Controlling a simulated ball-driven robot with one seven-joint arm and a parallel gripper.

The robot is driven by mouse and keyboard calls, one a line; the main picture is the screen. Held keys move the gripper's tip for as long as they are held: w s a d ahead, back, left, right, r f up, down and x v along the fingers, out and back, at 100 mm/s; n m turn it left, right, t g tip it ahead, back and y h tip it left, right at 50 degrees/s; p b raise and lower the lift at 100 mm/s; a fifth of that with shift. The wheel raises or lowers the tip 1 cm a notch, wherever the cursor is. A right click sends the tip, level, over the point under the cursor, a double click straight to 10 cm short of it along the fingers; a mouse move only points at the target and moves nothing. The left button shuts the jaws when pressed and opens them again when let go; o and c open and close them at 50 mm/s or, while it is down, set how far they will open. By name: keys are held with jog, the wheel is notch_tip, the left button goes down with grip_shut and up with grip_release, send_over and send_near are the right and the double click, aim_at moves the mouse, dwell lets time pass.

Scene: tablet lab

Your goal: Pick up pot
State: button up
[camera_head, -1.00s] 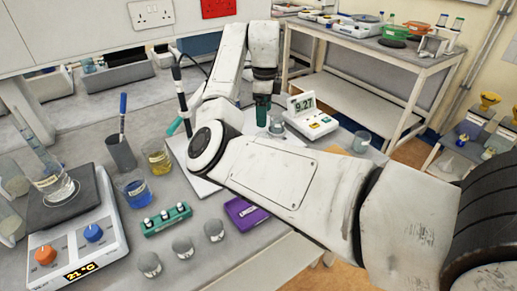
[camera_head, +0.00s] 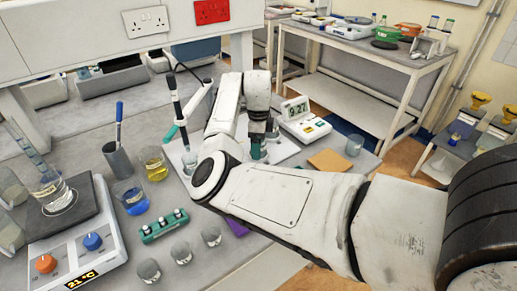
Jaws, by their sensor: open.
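A dark grey pot (camera_head: 118,161) stands upright on the bench at the left with a blue pen in it. Several small grey round pots stand at the front edge, one of them a grey pot (camera_head: 181,252) in the middle; I cannot tell which pot is meant. My gripper (camera_head: 257,150) is open and points down over the bench beyond my forearm, right of the dark grey pot and well apart from it. A clear glass vessel is close to its fingertips; contact is unclear. My forearm hides the bench in front of the gripper.
A blue-liquid beaker (camera_head: 134,202), a yellow-liquid beaker (camera_head: 156,172) and a green vial rack (camera_head: 164,228) crowd the bench.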

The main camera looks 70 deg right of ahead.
jog(key=shift+c, duration=0.4)
jog(key=c, duration=1)
jog(key=shift+c, duration=0.3)
jog(key=shift+r, duration=0.1)
